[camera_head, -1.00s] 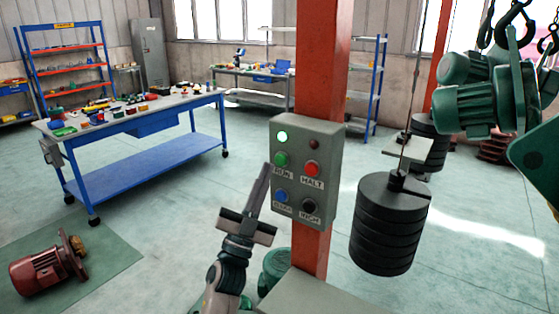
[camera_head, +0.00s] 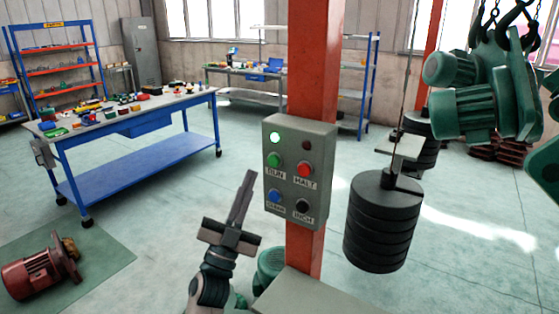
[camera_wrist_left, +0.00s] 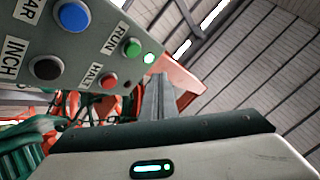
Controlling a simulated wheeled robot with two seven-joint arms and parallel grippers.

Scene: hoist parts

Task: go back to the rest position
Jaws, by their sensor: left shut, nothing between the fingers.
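My left gripper (camera_head: 245,187) is shut and empty, pointing up, just left of the control box and apart from it in the head view. Its closed fingers (camera_wrist_left: 157,108) also show in the left wrist view. The grey control box (camera_head: 299,171) is fixed to the orange-red post (camera_head: 316,60). It has a green RUN button (camera_head: 273,160), a red HALT button (camera_head: 304,169), a blue button (camera_head: 274,195) and a black INCH button (camera_head: 302,206). A green lamp (camera_head: 274,138) is lit on it; the lamp beside it is dark. My right gripper is not in view.
A stack of black weights (camera_head: 382,225) hangs right of the post. Green hoist motors (camera_head: 465,110) and hooks hang at upper right. A blue workbench (camera_head: 135,165) with parts stands at left. A red motor (camera_head: 35,275) lies on a mat. Open floor lies between.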

